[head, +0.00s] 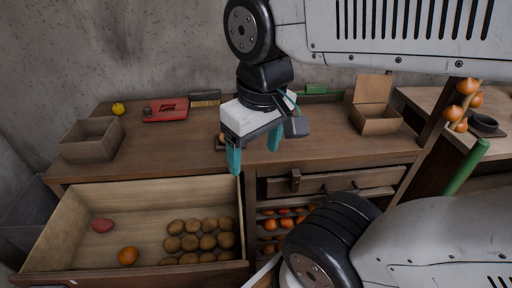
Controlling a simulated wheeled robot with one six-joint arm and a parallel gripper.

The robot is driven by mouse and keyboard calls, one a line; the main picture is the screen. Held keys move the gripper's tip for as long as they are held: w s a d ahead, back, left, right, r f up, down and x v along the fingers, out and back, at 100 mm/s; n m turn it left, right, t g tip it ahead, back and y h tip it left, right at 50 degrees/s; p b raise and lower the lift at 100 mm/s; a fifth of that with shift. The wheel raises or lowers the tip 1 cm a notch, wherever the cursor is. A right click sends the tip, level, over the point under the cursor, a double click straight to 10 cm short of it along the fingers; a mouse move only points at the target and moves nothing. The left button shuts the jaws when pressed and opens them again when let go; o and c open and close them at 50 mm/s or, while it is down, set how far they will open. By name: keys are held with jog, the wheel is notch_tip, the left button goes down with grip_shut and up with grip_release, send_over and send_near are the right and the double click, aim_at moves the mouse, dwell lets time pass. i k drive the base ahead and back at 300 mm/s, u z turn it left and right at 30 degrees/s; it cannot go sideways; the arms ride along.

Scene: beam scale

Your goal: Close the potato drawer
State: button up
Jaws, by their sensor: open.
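The potato drawer (154,268) is pulled out at the lower left of the wooden counter (190,160). Inside it, several brown potatoes (207,242) lie in a group at the right. A reddish oval item (103,225) and an orange round item (127,256) lie at its left. My gripper (254,158) has two teal fingers. It is open and seems empty, above the counter's front edge near the drawer's back right corner. The frame does not show clearly how far above it is.
A closed drawer (333,182) with a knob is right of the open one, above racks of orange produce (284,223).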

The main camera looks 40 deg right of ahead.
aim_at(185, 231)
jog(key=u, duration=0.55)
jog(key=k, duration=1.3)
jog(key=u, duration=0.05)
jog(key=i, duration=0.6)
jog(key=z, duration=0.55)
